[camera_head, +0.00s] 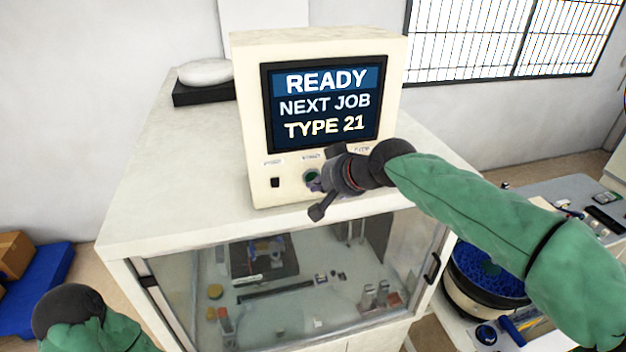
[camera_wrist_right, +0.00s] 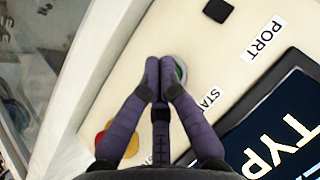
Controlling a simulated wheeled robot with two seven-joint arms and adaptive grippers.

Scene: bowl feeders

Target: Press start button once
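A cream control box (camera_head: 262,130) stands on a white cabinet and its screen (camera_head: 326,103) reads READY, NEXT JOB, TYPE 21. The green start button (camera_head: 311,177) is on its lower front panel; it also shows in the right wrist view (camera_wrist_right: 180,70), partly hidden behind my fingertips. My right gripper (camera_head: 318,187) is at the panel in front of the button. In the right wrist view its two purple fingers (camera_wrist_right: 158,78) are together at the tips with nothing between them. I cannot tell whether they touch the button. My left gripper is out of view; only my left arm shows.
A black port (camera_head: 275,182) is left of the button. A red and yellow control (camera_wrist_right: 115,138) lies on the other side, largely behind the fingers. Below is the glass-fronted cabinet (camera_head: 170,205). A blue bowl feeder (camera_head: 488,275) stands at right.

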